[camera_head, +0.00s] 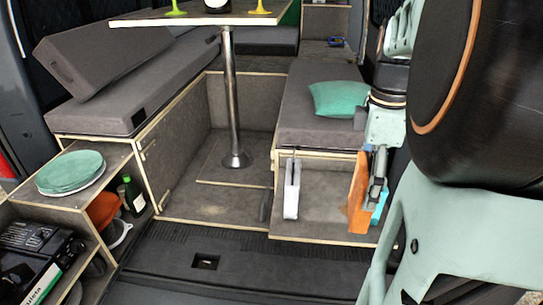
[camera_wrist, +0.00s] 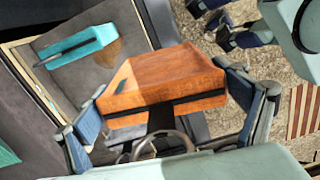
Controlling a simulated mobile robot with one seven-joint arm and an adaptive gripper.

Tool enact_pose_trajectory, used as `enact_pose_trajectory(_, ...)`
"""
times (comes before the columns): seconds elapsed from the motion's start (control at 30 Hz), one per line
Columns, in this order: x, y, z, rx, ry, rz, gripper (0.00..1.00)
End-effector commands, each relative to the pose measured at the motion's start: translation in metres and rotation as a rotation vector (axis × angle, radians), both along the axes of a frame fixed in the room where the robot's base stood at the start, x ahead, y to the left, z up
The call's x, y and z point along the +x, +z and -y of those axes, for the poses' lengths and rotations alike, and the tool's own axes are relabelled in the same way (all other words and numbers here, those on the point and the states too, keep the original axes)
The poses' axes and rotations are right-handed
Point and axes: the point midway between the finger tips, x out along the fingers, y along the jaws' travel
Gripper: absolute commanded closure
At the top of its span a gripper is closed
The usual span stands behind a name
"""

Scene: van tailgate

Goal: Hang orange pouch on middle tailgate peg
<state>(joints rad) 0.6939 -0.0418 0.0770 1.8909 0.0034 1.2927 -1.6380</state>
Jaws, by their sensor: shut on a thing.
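The orange pouch (camera_head: 357,196) hangs upright from my gripper (camera_head: 377,182), in front of the bench-end panel at the right of the head view. In the wrist view the orange pouch (camera_wrist: 165,72) sits between the two fingers of my gripper (camera_wrist: 160,105), which is shut on it. A dark strap or loop shows at its near side. I cannot make out the middle peg; the pouch and my arm may cover it. I cannot tell whether the pouch touches the panel.
A white pouch (camera_head: 292,188) hangs on the panel to the left. A blue pouch (camera_head: 381,207), also in the wrist view (camera_wrist: 75,46), is partly hidden behind my gripper. A shelf unit with green plates (camera_head: 70,171) stands at left. The floor (camera_head: 215,206) between the benches is clear.

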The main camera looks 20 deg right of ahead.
Motion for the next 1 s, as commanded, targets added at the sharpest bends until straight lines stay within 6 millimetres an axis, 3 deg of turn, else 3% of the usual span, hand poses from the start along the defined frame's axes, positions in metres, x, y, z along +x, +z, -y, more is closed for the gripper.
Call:
enact_pose_trajectory(0.27,0.006,-0.002,0.001,0.001,0.000,-0.001,0.38)
enact_pose_trajectory(0.73,0.094,-0.041,0.011,0.004,0.000,-0.002,0.38)
enact_pose_trajectory(1.0,0.124,-0.082,0.014,0.002,-0.001,-0.001,0.38)
